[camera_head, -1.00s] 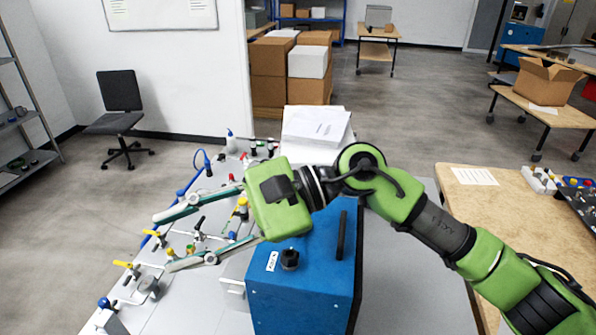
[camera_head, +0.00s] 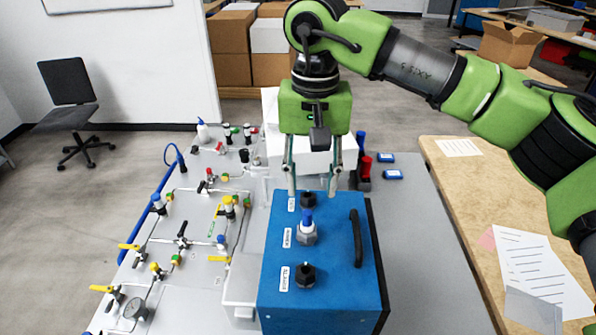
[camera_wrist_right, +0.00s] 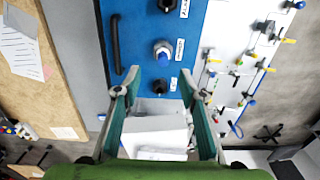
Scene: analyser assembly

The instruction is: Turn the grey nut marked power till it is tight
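The blue analyser box (camera_head: 325,310) has three fittings in a row on its top. The middle one is a grey nut (camera_head: 306,236) with a blue piece standing up from it. A small white label (camera_head: 288,238) lies left of it, too small to read surely. The nut also shows in the right wrist view (camera_wrist_right: 162,48). My right gripper (camera_head: 312,192) points down, open and empty, over the far end of the box. Its fingers (camera_wrist_right: 158,76) are apart on either side of the far black fitting (camera_wrist_right: 158,87) in the wrist view, short of the grey nut. My left gripper is not in view.
A black handle (camera_head: 356,238) stands on the box right of the fittings. A near black fitting (camera_head: 305,275) is close to the nut. Left is a panel with valves and a gauge (camera_head: 135,308).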

